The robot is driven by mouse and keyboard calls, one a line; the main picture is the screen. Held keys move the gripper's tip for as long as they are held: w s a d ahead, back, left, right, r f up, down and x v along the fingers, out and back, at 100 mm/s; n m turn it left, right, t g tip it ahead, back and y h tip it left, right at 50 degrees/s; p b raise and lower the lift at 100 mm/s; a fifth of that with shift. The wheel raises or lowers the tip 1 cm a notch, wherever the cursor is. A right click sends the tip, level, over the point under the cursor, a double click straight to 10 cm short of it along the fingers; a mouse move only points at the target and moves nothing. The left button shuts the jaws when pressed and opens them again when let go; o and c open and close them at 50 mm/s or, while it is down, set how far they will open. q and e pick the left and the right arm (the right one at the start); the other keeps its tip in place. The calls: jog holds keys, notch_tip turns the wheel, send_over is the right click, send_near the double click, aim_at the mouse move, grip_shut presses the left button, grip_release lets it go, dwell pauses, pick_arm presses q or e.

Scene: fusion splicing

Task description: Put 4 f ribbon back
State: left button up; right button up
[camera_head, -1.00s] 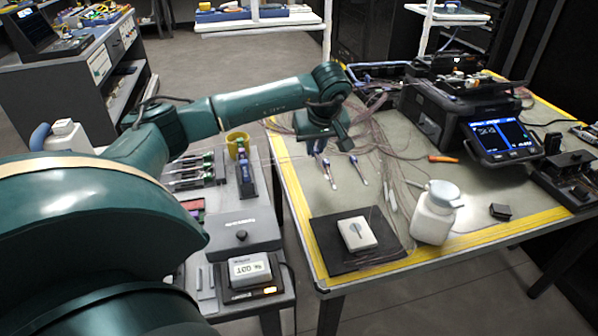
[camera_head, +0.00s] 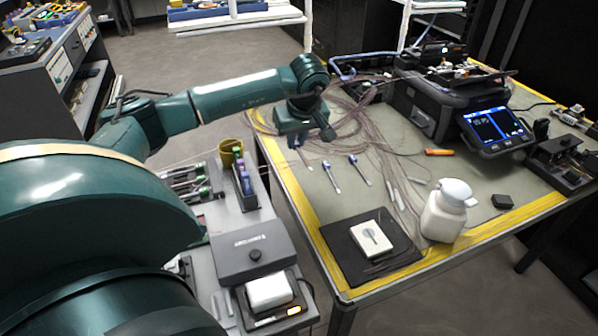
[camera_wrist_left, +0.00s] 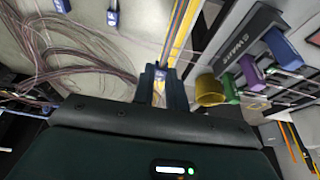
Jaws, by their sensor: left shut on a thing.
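My left gripper (camera_head: 299,140) is above the left part of the grey work table. It also shows in the left wrist view (camera_wrist_left: 160,88), its two fingers shut on a small blue-tagged ribbon end (camera_wrist_left: 160,74). The fingers hide part of it, and its label is too small to read. A pale tip (camera_head: 304,158) shows just below the gripper in the head view. Two similar blue-tagged ribbon ends (camera_head: 327,166) and (camera_head: 354,160) lie on the table to the right of the gripper. My right gripper is not in view.
Loose thin fibres (camera_head: 365,130) spread across the table. A splicer (camera_head: 430,105) with a lit screen stands at the back right. A white bottle (camera_head: 444,215) and a black mat (camera_head: 345,258) are at the front. A yellow cup (camera_head: 230,152) stands on the left side table.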

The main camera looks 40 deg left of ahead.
aim_at(295, 174)
pick_arm(q)
notch_tip(295, 174, down, 8)
jog(key=shift+f, duration=0.25)
jog(key=shift+f, duration=0.25)
jog(key=o, duration=0.8)
jog(key=shift+r, duration=0.1)
jog(key=shift+r, duration=0.3)
jog(key=v, duration=1.2)
jog(key=shift+f, duration=0.1)
jog(key=shift+s, duration=0.1)
